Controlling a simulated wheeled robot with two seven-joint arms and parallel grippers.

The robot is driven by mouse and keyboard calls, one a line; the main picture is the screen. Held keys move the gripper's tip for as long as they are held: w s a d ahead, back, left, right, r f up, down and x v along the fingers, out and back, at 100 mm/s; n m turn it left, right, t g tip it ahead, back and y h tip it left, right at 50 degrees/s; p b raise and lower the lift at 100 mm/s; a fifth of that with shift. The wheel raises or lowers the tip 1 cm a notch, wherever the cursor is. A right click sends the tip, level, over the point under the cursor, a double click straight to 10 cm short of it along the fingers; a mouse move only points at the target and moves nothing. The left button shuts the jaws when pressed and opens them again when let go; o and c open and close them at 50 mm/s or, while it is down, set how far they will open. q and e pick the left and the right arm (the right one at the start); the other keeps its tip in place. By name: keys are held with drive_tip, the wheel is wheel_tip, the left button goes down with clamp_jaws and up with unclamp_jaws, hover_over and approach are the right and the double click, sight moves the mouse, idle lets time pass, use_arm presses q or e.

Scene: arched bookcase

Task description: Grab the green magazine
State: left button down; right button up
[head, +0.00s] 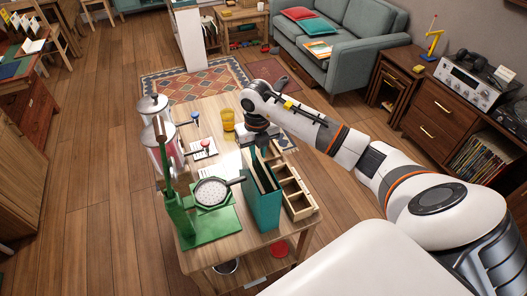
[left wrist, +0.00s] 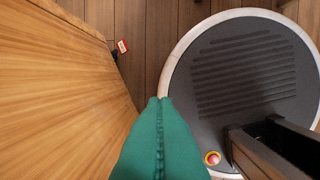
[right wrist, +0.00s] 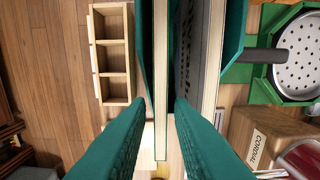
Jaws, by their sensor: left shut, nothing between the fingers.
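A green magazine (right wrist: 161,60), with thin green covers and cream page edges, stands upright in a teal file holder (head: 265,212) on the wooden table. Its cream top edge also shows in the head view (head: 267,172). A second thicker volume (right wrist: 208,60) stands beside it in the holder. My right gripper (right wrist: 160,103) is open, pointing down from above, with one green fingertip on each side of the magazine; whether either touches it I cannot tell. My left gripper (left wrist: 158,102) is shut and empty, low beside a wooden panel, over the floor and my round base.
A wooden compartment tray (head: 292,190) stands right of the holder. A green press (head: 200,215) with a perforated dish (head: 211,191) stands close on its left. Glass jars (head: 153,105) and a yellow cup (head: 228,119) are farther back.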

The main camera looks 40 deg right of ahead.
drive_tip(key=shift+f, duration=0.75)
drive_tip(key=shift+w+f, duration=0.1)
drive_tip(key=shift+f, duration=0.05)
clamp_jaws()
use_arm(q)
drive_tip(key=shift+s+r, duration=0.15)
drive_tip(key=shift+s, duration=0.7)
